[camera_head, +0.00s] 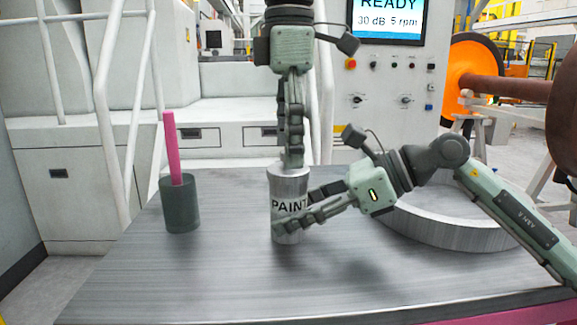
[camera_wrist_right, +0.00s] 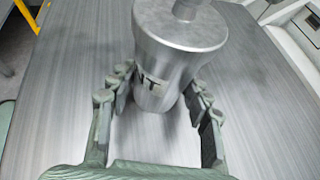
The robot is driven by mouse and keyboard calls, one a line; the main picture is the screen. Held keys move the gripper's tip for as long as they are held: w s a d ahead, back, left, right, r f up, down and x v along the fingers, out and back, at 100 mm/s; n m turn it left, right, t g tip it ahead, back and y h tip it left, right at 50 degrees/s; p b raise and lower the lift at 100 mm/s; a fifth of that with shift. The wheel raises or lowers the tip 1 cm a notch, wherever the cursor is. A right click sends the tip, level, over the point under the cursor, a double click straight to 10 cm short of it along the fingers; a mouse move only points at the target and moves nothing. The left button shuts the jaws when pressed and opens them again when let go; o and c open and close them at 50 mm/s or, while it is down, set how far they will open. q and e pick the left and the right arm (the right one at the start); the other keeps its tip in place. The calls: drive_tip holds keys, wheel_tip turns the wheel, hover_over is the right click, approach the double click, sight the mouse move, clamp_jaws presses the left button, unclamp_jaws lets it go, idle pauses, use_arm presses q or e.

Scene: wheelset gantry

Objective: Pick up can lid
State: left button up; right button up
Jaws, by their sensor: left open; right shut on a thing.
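A metal paint can (camera_head: 289,205) marked PAINT stands upright on the table. Its metallic lid (camera_head: 274,170) is on top. In the right wrist view the can (camera_wrist_right: 160,88) carries the lid (camera_wrist_right: 172,32), which has a stem-like knob rising from it. My left gripper (camera_head: 291,163) comes straight down from above, open, with its fingertips at the lid; whether they touch it I cannot tell. My right gripper (camera_head: 283,226) reaches in from the right and is shut on the can's body, with fingers on both sides (camera_wrist_right: 158,100).
A dark grey cup (camera_head: 180,208) holding a pink stick (camera_head: 170,147) stands on the table (camera_head: 180,275) to the left. A large round metal piece (camera_head: 455,230) lies at the right, behind my right arm. The table's front left is clear.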

use_arm(q)
drive_tip(key=shift+f, duration=0.75)
drive_tip(key=shift+c, duration=0.6)
drive_tip(key=c, duration=1.2)
drive_tip(key=shift+a+f, duration=0.1)
drive_tip(key=shift+f, duration=0.05)
clamp_jaws()
